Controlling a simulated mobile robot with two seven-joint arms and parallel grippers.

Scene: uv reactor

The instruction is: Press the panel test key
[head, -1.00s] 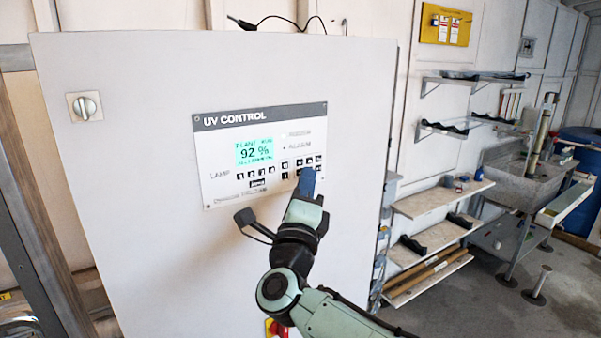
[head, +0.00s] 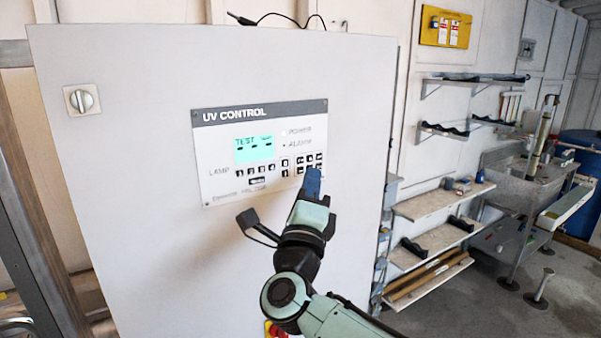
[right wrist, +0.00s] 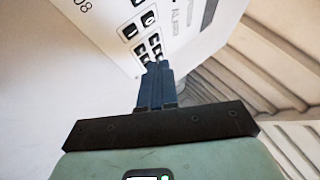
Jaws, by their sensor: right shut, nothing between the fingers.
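The UV CONTROL panel (head: 225,185) is on the front of a large white cabinet (head: 130,230). Its green display (head: 254,149) reads TEST above a row of dashes. Small black-and-white keys (head: 309,162) sit at the panel's right, with a lamp row (head: 255,171) to their left. My right gripper (head: 312,178) is shut and empty, its blue fingertips at the lower edge of the right key block. In the right wrist view the fingertips (right wrist: 154,68) overlap the lower keys (right wrist: 150,46); I cannot tell whether they touch. The key behind the tips is hidden. My left gripper is not in view.
A rotary latch (head: 81,99) is at the cabinet's upper left. A black cable with a probe (head: 247,21) lies on top. Wall shelves (head: 440,200) and a sink (head: 525,180) stand to the right, beyond open floor.

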